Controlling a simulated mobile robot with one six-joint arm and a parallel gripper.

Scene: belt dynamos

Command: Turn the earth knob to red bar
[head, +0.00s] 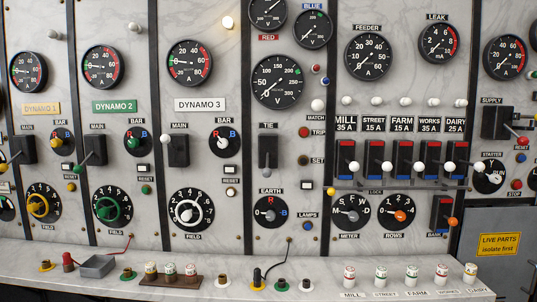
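The earth knob (270,212) sits on a round black plate under the EARTH label, low in the middle of the panel in the head view. A red R is at the top of its plate and a blue B at its right. The knob is small and dark here, so I cannot tell surely which way its pointer faces. Nothing stands in front of it. My gripper is not in view.
The tie lever (269,150) stands above the earth knob. The lamps button (308,226) is to its right and the dynamo 3 field wheel (188,211) to its left. Below, a marble ledge (200,262) carries sockets, a black plug with a cable (258,277) and several fuses.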

